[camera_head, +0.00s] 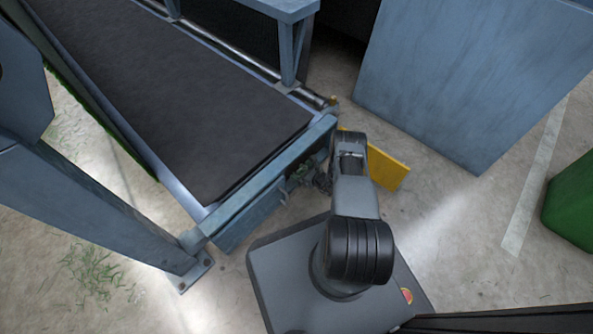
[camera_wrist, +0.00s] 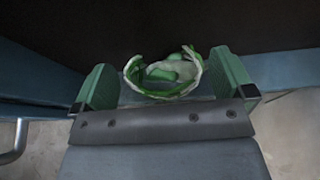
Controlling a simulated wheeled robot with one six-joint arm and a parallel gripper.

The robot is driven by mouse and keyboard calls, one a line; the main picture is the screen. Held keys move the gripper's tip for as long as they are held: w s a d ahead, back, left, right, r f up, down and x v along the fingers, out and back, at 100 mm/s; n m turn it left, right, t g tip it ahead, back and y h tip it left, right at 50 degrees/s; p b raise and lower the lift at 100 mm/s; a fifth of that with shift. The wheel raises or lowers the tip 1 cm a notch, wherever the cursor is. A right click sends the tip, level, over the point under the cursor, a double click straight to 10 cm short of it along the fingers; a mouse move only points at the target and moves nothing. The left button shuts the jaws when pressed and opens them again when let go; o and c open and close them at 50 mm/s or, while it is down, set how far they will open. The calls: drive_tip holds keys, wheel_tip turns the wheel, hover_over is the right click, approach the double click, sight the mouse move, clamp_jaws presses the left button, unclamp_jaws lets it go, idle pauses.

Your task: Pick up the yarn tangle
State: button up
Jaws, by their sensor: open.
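The yarn tangle (camera_wrist: 172,72) is a loose ring of green and whitish strands in the wrist view. It lies between the two green fingers of my gripper (camera_wrist: 164,76), with a gap on each side. My gripper is open, and its grey front plate covers the area below the tangle. In the head view my arm reaches to the near end of the conveyor, and my gripper is mostly hidden there. I cannot make out the tangle for certain in that view.
The dark conveyor belt (camera_head: 185,95) has a blue metal frame and a blue post (camera_head: 95,205) at left. A yellow panel (camera_head: 388,171) stands right beside my arm. A large blue-grey box (camera_head: 465,75) and a green bin (camera_head: 572,203) stand right. Concrete floor (camera_head: 455,235) between them is open.

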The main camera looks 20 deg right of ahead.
drive_tip(key=shift+w+f, duration=0.3)
drive_tip(key=shift+w, duration=0.2)
drive_tip(key=shift+a, duration=0.15)
drive_tip(key=c, duration=0.9)
drive_tip(key=shift+r, duration=0.1)
